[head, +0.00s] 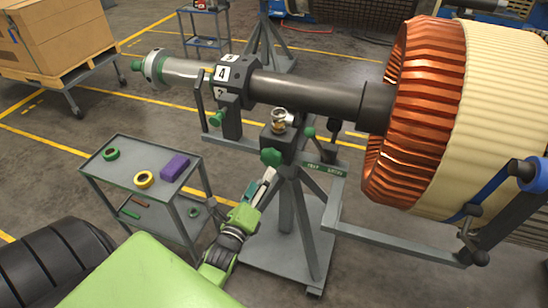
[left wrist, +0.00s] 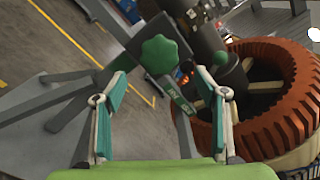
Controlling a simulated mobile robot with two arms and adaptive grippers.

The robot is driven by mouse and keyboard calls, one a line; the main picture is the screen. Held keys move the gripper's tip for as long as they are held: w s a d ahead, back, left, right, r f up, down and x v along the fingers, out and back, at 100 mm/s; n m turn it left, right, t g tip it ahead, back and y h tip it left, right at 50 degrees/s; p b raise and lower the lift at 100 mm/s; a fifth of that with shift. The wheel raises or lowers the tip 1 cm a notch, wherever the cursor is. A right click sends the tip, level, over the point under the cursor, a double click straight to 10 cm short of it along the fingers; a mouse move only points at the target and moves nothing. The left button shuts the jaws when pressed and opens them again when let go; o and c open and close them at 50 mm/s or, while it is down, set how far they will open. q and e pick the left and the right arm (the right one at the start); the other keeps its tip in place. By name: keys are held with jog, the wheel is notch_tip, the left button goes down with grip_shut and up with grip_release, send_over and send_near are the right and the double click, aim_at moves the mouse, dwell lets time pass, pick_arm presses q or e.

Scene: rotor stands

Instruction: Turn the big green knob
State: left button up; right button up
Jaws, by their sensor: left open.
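The big green knob (head: 271,157) is a lobed knob on the front of the grey rotor stand (head: 291,215), just under the shaft. It also shows in the left wrist view (left wrist: 160,54), ahead of the fingertips and roughly centred between them. My left gripper (head: 265,184) is below the knob in the head view, pointing up toward it. Its two teal-padded fingers are apart and empty in the left wrist view (left wrist: 159,84), with a gap to the knob. My right gripper is not in view.
Smaller green knobs (head: 216,118) sit on the stand. The shaft (head: 305,91) carries a large copper rotor (head: 395,120) at the right. A grey cart (head: 130,165) with tape rolls and a purple box stands left of my left arm. Stand legs spread below the knob.

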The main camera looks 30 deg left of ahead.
aim_at(271, 162)
pick_arm(q)
jog(key=p+x, duration=0.1)
jog(key=x, duration=0.9)
jog(key=shift+w+f, duration=0.1)
jog(key=shift+w, duration=0.1)
jog(key=c, duration=1.1)
